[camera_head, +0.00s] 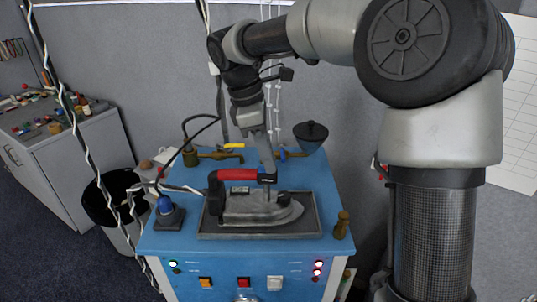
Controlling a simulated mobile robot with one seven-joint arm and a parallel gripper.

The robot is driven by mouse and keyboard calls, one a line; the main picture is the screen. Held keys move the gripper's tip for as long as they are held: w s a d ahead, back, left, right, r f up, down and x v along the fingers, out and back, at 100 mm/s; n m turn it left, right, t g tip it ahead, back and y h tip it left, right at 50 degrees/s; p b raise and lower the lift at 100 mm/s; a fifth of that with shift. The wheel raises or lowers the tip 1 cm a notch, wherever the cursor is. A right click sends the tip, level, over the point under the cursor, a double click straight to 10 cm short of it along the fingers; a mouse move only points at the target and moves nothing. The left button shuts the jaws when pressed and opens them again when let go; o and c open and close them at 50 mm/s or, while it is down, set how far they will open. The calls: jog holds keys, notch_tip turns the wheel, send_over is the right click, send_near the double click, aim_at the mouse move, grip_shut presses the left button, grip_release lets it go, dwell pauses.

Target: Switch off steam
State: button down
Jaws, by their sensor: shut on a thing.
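A steam iron (262,208) with a red and black handle (238,175) sits on a dark tray (310,222) on top of a blue workstation (175,230). My gripper (267,177) reaches down from above and is shut at the front end of the iron's handle; the exact contact is small and partly hidden. Behind the iron are a brass valve with a yellow lever (234,146) and a blue-handled valve (292,155). The front panel has an orange switch (206,283), a red switch (243,283) and a white switch (275,283), with green and red lights lit.
A blue knob on a dark base (166,212) stands left of the tray, and a brass piece (341,226) stands right. A dark funnel (311,134) is at the back. Cables hang at left near a black bin (108,198). A grey cabinet (65,150) stands beyond.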

jog(key=c, duration=1.6)
grip_release()
jog(key=shift+c, duration=0.2)
jog(key=p+v, duration=0.2)
jog(key=v, duration=1.5)
jog(key=shift+r+p, duration=0.2)
jog(key=shift+p, duration=0.15)
jog(key=shift+s, duration=0.1)
jog(key=s+d+f+m+t+y, duration=0.1)
jog(key=s+d+f+m+t, duration=0.1)
jog(key=s, duration=0.5)
jog(key=s+d+f+m+t+y, duration=0.1)
jog(key=s+d+f+m+t, duration=0.1)
jog(key=s+d+f+m, duration=0.3)
jog(key=s+d+f+m+t+y, duration=0.1)
jog(key=s+d+f+m, duration=0.3)
jog(key=s+d+m, duration=0.3)
jog(key=s+m, duration=0.3)
jog(key=shift+d+f+t, duration=0.15)
jog(key=shift+d+t, duration=0.1)
jog(key=shift+t, duration=0.15)
